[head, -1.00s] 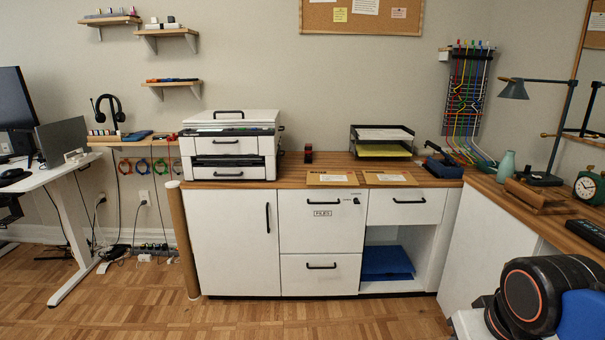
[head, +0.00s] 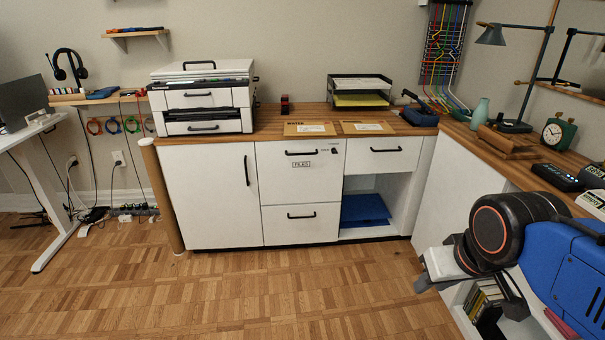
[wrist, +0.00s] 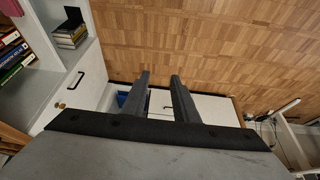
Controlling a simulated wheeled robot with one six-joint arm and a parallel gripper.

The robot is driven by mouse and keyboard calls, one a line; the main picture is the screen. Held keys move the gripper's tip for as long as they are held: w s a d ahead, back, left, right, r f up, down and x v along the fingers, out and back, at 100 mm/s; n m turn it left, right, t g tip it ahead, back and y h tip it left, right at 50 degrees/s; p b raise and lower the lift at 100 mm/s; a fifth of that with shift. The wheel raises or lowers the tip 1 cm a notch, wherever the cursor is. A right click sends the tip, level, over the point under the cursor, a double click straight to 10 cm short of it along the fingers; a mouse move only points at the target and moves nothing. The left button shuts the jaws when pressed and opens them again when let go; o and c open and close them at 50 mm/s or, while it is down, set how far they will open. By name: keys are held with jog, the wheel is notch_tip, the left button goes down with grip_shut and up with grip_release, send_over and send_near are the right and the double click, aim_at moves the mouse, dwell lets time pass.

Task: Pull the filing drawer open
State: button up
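The filing drawer (head: 300,185) is the white front labelled FILES in the middle of the cabinet in the head view. It looks closed, flush with its neighbours. Its black bar handle (head: 301,153) is near the top edge, with a small lock at its right. My gripper (head: 420,284) is low at the right in the head view, well apart from the drawer. In the wrist view, my gripper (wrist: 159,76) shows two dark fingers spread apart with nothing between them. Cabinet fronts appear beyond the fingers; I cannot tell which drawer is which there.
A second drawer (head: 301,225) lies below. To the right are a small drawer (head: 388,156) and an open shelf with blue folders (head: 364,209). A white door (head: 208,200) is at left, beside a brown tube (head: 161,195). The wooden floor (head: 260,300) in front is clear.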

aim_at(303, 157)
jog(key=w+a+r+n+t, duration=0.1)
jog(key=w+n+t, duration=0.35)
jog(key=w, duration=1.65)
jog(key=w+a+r+n+t, duration=0.1)
jog(key=w+n+t, duration=0.35)
jog(key=w, duration=1.65)
jog(key=w+a+f+n+t+y, duration=0.1)
jog(key=w+a+f+n+y, duration=0.2)
jog(key=w, duration=0.4)
jog(key=w+a+f+n+t+y, duration=0.1)
jog(key=w+a+f+n, duration=0.15)
jog(key=w+n, duration=0.35)
jog(key=w+a+f+n+t+y, duration=0.3)
jog(key=w+a+f+n+y, duration=0.15)
jog(key=w+f, duration=0.4)
jog(key=shift+n+h, duration=0.35)
jog(key=shift+n, duration=0.2)
jog(key=x, duration=0.5)
jog(key=f+x, duration=0.1)
jog(key=x, duration=0.4)
jog(key=a+f+x, duration=0.1)
jog(key=x, duration=0.4)
jog(key=shift+w+a, duration=0.2)
jog(key=shift+w, duration=0.1)
grip_shut()
